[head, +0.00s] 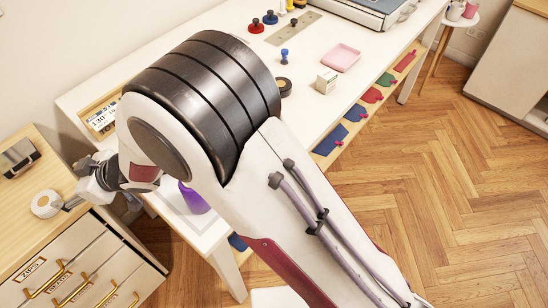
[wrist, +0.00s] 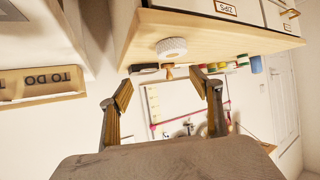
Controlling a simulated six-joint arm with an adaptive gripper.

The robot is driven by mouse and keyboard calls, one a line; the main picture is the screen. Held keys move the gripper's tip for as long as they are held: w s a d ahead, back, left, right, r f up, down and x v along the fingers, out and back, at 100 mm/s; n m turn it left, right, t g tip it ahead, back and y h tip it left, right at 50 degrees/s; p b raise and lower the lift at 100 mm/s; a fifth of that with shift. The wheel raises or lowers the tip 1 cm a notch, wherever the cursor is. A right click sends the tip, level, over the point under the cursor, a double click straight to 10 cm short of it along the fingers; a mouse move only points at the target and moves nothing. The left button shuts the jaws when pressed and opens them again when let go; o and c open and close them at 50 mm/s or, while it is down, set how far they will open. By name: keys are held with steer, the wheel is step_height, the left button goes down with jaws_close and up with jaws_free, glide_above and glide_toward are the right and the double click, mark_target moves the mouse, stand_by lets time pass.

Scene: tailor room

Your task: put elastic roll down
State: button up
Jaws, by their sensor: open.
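The elastic roll (head: 46,204) is a white disc with a hole in its middle. It rests on the pale wooden top of the drawer cabinet (head: 45,172), near its front right edge. In the wrist view the roll (wrist: 172,47) is a ribbed white ring on the wooden top. My gripper (wrist: 165,88) is open, its two fingers apart with nothing between them. The roll lies just ahead of the fingertips and looks clear of them. In the head view the gripper (head: 70,203) is small and partly dark, just right of the roll.
A dark metal object (head: 18,156) lies farther back on the cabinet. The drawers (head: 60,270) have brass handles.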

steer(key=w+d+r+m+t+h, duration=0.2)
steer(key=w+d+r, duration=0.2)
steer(key=d, duration=0.5)
steer(key=w+d+r+m+t+h, duration=0.2)
steer(key=w+d+r, duration=0.3)
steer(key=d, duration=0.5)
steer(key=w+d+r+m+t+h, duration=0.15)
steer(key=w+d+r, duration=0.25)
steer(key=d, duration=0.5)
steer(key=s+d+r+m+h, duration=0.2)
steer(key=s+d, duration=0.2)
steer(key=d, duration=0.4)
steer(key=s+d+r+m+h, duration=0.15)
steer(key=s+d, duration=0.25)
steer(key=d, duration=0.5)
steer(key=s+d+r+m+h, duration=0.1)
steer(key=s+d+m+h, duration=0.15)
steer(key=d, duration=0.55)
steer(key=s+d+f+m+g, duration=0.1)
steer(key=s+d+m, duration=0.1)
steer(key=s, duration=0.6)
steer(key=s+d+f+m+g, duration=0.1)
steer(key=s+d+g, duration=0.1)
steer(key=s+d, duration=0.2)
steer(key=s, duration=0.3)
steer(key=shift+s+d+m, duration=0.3)
steer(key=shift+s+m, duration=0.05)
steer(key=shift+s, duration=0.05)
